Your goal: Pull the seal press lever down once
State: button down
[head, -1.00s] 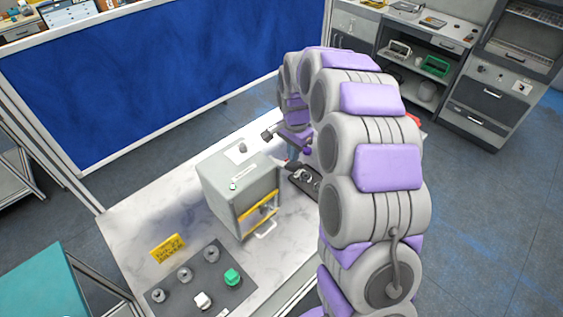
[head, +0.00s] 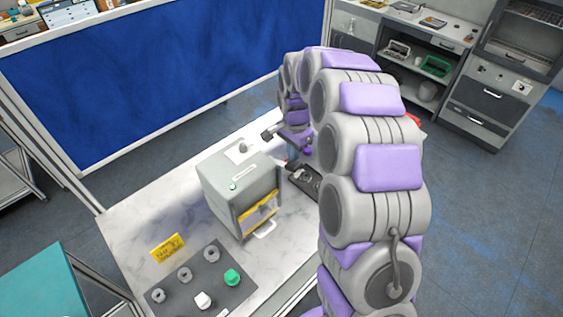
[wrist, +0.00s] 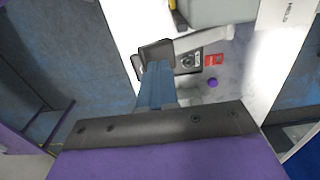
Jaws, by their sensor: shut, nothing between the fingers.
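The seal press looks to be the grey box (head: 240,185) on the white bench, with a yellow front panel (head: 262,211) and a pale handle (head: 264,230). Part of its grey body shows at the top of the wrist view (wrist: 215,10). A pale grey rod (wrist: 212,37) lies beside it there and may be the lever. My gripper (wrist: 155,55) is shut and empty, its dark tip close to the rod's near end. I cannot tell whether they touch.
A dark plate (head: 303,181) lies right of the box. A grey pad (head: 215,285) with several knobs and a yellow sign (head: 168,248) stand at the front left.

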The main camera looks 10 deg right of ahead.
jog(key=shift+f, duration=0.1)
notch_tip(320, 180, down, 11)
jog(key=b, duration=0.3)
jog(key=shift+r, duration=0.2)
dwell(0.7)
jog(key=shift+r+p, duration=0.85)
jog(key=shift+r, duration=4.5)
jog(key=shift+r+p, duration=0.45)
jog(key=shift+r, duration=1.55)
